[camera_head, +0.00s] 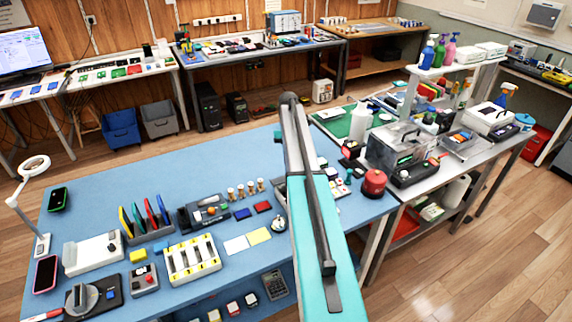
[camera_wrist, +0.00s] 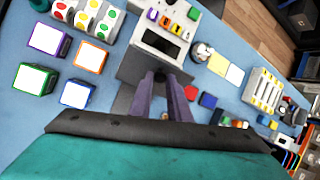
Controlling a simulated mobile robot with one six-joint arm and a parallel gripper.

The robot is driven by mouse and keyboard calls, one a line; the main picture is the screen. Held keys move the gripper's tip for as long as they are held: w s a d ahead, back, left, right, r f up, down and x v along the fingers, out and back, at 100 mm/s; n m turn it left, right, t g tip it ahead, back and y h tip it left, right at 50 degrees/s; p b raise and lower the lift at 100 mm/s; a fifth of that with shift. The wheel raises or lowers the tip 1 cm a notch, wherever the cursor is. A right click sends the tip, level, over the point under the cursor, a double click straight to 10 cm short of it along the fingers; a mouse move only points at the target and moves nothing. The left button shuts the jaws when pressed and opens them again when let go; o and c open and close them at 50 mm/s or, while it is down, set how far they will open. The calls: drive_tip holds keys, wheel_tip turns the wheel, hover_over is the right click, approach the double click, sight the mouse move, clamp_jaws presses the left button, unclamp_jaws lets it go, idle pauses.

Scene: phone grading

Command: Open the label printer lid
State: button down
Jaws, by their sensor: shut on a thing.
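The label printer (camera_wrist: 148,38) is a whitish box with a dark window and several coloured pieces on it, at the top middle of the wrist view. A dark grey flap (camera_wrist: 140,66), which looks like its lid, lies on the near side of the box. My gripper (camera_wrist: 165,77) has its two purple-grey fingers at this flap, shut on it. The fingers hide part of the flap, and I cannot tell how far it is raised. In the head view my teal arm hides the fingers and most of the printer.
Coloured boxes with white tops (camera_wrist: 77,94) and dotted label rolls (camera_wrist: 88,17) stand left in the wrist view. White and yellow cards (camera_wrist: 235,74) and a white slotted tray (camera_wrist: 263,91) lie right. In the head view, a red round container (camera_head: 374,183) stands right of my arm.

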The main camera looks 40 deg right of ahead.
drive_tip(key=shift+s+d, duration=0.1)
drive_tip(key=shift+d, duration=0.05)
drive_tip(key=c, duration=1.7)
unclamp_jaws()
drive_tip(key=shift+o, duration=0.2)
drive_tip(key=shift+r, duration=0.1)
drive_tip(key=r+p, duration=0.2)
drive_tip(key=s+a+r+p, duration=0.1)
drive_tip(key=shift+s+r+p, duration=0.1)
drive_tip(key=shift+r+p, duration=0.1)
drive_tip(key=shift+p, duration=0.1)
drive_tip(key=s+a+r+p, duration=0.1)
drive_tip(key=s+a, duration=0.6)
drive_tip(key=s, duration=0.5)
drive_tip(key=shift+s+a+r, duration=0.15)
drive_tip(key=shift+s+a, duration=0.05)
drive_tip(key=shift+s, duration=0.05)
